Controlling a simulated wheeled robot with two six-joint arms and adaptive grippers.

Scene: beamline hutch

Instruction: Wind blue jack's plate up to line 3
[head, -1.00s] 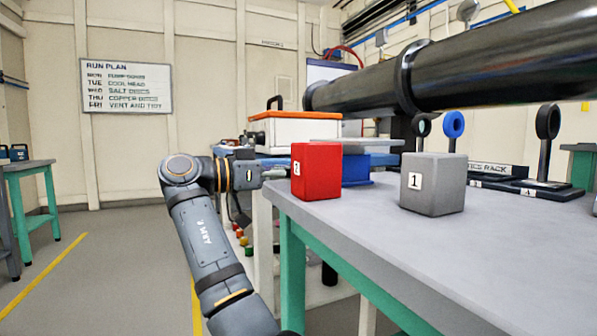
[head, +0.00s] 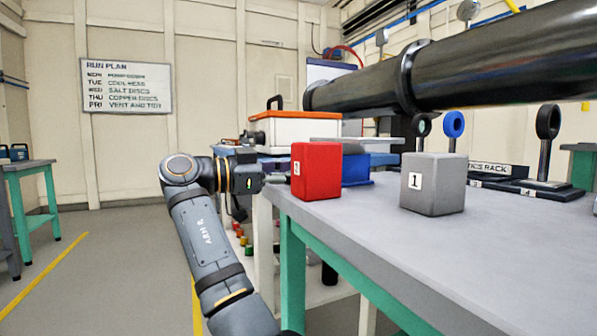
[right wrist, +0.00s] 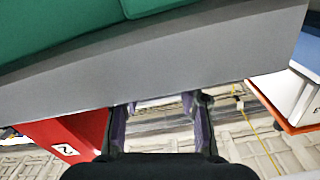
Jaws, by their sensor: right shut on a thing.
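The blue jack (head: 357,172) stands on the grey bench behind the red block. Its thin grey plate (head: 365,140) is seen nearly edge-on, above the blue body. The jack's left part is hidden by the red block, and I cannot make out any numbered lines on it. My right gripper (head: 281,180) reaches in from the left at the bench edge, beside the red block and level with the jack. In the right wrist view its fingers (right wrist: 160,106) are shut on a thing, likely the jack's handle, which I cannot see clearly. My left gripper is not in view.
A red block (head: 318,171) marked 2 and a grey block (head: 433,184) marked 1 stand on the bench (head: 500,240). An orange-rimmed white case (head: 295,130) is behind. A dark beam pipe (head: 480,70) crosses above. The bench's front right is bare.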

